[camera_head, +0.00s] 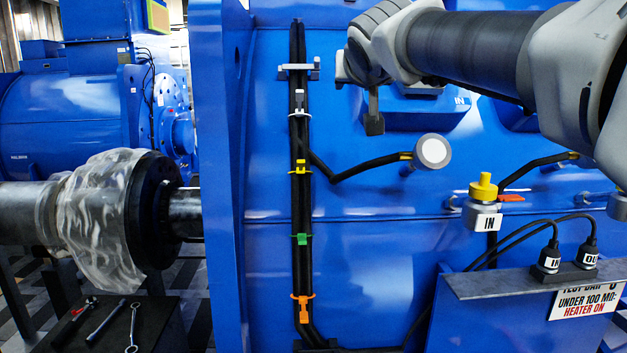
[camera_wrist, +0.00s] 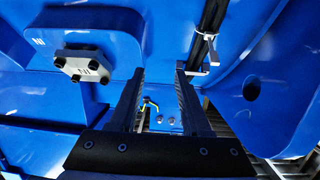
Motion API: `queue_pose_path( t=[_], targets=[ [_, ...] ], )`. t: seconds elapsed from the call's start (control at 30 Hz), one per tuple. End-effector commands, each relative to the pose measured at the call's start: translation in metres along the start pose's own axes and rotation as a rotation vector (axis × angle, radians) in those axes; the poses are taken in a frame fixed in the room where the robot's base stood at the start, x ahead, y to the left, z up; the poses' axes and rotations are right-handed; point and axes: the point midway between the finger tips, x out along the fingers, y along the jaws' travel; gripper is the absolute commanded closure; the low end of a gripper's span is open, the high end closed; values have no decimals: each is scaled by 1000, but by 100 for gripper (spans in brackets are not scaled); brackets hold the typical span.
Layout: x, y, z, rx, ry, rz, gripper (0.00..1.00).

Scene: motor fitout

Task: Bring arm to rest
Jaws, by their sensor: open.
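My arm reaches in from the upper right in the head view, in front of the blue motor housing (camera_head: 390,270). My gripper (camera_head: 372,122) hangs at its end, to the right of the black vertical cable bundle (camera_head: 301,210). In the wrist view my gripper (camera_wrist: 160,82) shows two dark fingers spread apart with nothing between them. Its fingertips appear clear of the housing, though the exact distance cannot be told. The cable bundle (camera_wrist: 213,20) and a metal clip (camera_wrist: 208,55) show just beyond the right finger.
Yellow, green and orange clips hold the bundle. A round white-faced fitting (camera_head: 433,151) and a yellow-capped IN fitting (camera_head: 483,205) stick out below my arm. A grey shelf (camera_head: 470,283) with two plugs is at lower right. A tool bench (camera_head: 110,325) stands at lower left.

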Motion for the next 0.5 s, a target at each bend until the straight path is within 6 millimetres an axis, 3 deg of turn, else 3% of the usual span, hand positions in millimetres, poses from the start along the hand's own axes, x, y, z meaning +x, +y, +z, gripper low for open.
queue_pose_path(
  t=[0.03,0.2,0.33,0.5],
  targets=[
    [-12,20,25,8,-62,22,52],
    [-60,60,121,9,-287,57,52],
    [-106,76,197,3,-454,64,52],
    [-168,81,295,-7,-662,52,52]
  ],
)
